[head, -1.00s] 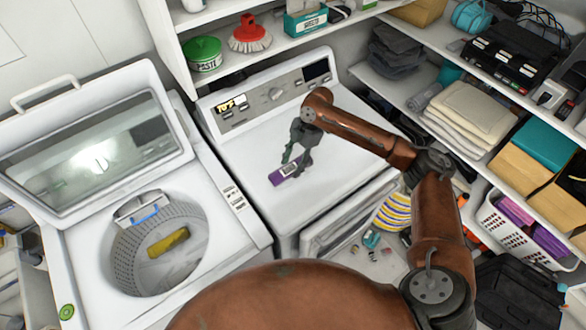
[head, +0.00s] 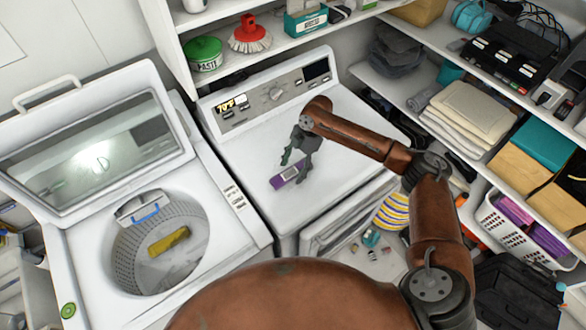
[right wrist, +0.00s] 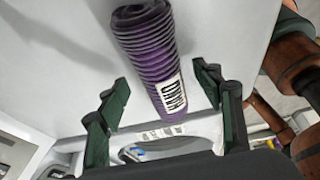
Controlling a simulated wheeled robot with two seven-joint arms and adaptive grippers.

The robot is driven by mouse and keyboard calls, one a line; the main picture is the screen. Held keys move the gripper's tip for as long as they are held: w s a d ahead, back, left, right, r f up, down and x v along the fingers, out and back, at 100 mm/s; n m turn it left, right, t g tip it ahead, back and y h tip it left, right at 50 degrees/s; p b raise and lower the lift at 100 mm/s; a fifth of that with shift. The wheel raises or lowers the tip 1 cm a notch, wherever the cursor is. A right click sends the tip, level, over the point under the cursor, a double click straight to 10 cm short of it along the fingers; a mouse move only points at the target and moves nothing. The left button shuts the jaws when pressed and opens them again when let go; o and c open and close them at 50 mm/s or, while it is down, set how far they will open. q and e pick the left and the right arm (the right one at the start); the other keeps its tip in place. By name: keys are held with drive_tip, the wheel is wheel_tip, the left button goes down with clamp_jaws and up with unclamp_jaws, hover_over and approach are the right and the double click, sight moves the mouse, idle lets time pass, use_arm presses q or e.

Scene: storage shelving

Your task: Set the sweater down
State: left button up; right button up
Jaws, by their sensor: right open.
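The sweater is a purple, ribbed roll (head: 278,182) with a pale label, lying on the white top of the closed machine (head: 257,160) in the head view. In the right wrist view the purple roll (right wrist: 143,45) runs lengthwise between the fingers, label toward the palm. My right gripper (head: 295,167) is open over the sweater, and a gap shows on each side between finger and roll in the wrist view (right wrist: 163,82). My left gripper is not in view.
An open washer (head: 85,270) stands left, with a yellow item (head: 169,242) in its drum. Shelves at the right hold folded towels (head: 462,115) and a white basket (head: 495,226). A shelf above the control panel holds a green tub (head: 203,54). The machine top around the sweater is clear.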

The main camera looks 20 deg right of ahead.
drive_tip(key=shift+r, duration=0.1)
drive_tip(key=v, duration=1.2)
drive_tip(key=shift+b, duration=0.35)
